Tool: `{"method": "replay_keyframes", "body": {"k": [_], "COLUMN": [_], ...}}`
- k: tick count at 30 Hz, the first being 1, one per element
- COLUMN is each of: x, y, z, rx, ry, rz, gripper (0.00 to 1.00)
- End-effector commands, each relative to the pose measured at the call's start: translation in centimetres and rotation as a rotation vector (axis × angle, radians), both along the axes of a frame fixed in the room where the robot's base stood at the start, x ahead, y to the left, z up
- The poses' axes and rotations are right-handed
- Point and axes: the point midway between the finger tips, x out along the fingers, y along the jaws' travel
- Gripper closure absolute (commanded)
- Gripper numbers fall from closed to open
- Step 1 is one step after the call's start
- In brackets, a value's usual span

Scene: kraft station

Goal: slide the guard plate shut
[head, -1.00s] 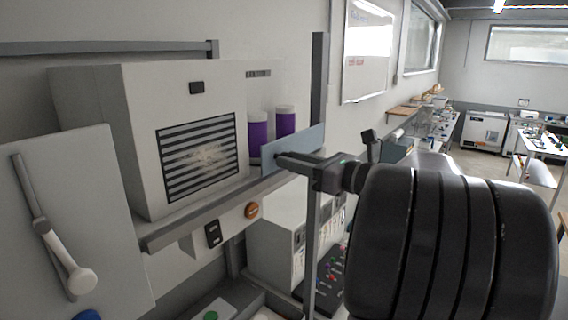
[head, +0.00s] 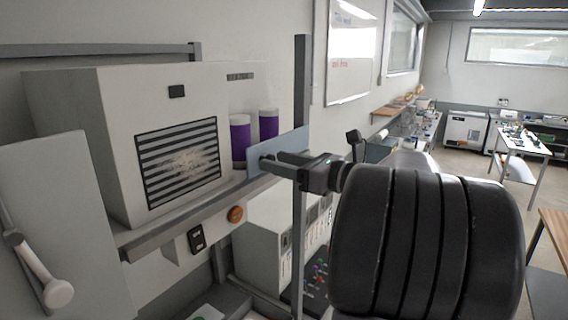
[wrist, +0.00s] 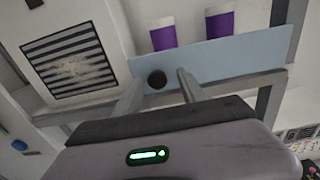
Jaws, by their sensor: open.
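The guard plate (head: 287,143) is a light blue upright panel at the right end of the shelf rail, in front of the lower parts of two purple canisters. In the wrist view the plate (wrist: 215,62) carries a dark round knob (wrist: 157,78). My gripper (head: 272,162) is at the plate's face. In the wrist view my gripper (wrist: 160,80) is open, with the knob seen between its two fingers. I cannot tell whether either finger touches the knob. In the head view the fingers hide the knob.
A white box with a striped grille (head: 178,160) stands left of the purple canisters (head: 240,138). A grey upright post (head: 302,75) rises behind the plate. The shelf's grey front rail (head: 190,215) runs below. A white cabinet (head: 268,240) sits underneath.

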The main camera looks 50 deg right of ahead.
Motion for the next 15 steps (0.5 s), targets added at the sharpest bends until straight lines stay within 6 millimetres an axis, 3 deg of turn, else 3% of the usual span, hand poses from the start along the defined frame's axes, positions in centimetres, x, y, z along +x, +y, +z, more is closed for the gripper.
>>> {"method": "replay_keyframes", "body": {"k": [5,15], "x": [-2.0,-13.0], "y": [-0.3,-1.3], "z": [-0.3,-0.5], "rx": [-0.001,-0.001], "ry": [0.0,0.0], "rz": [-0.004,-0.007], "gripper": [0.52,0.52]}}
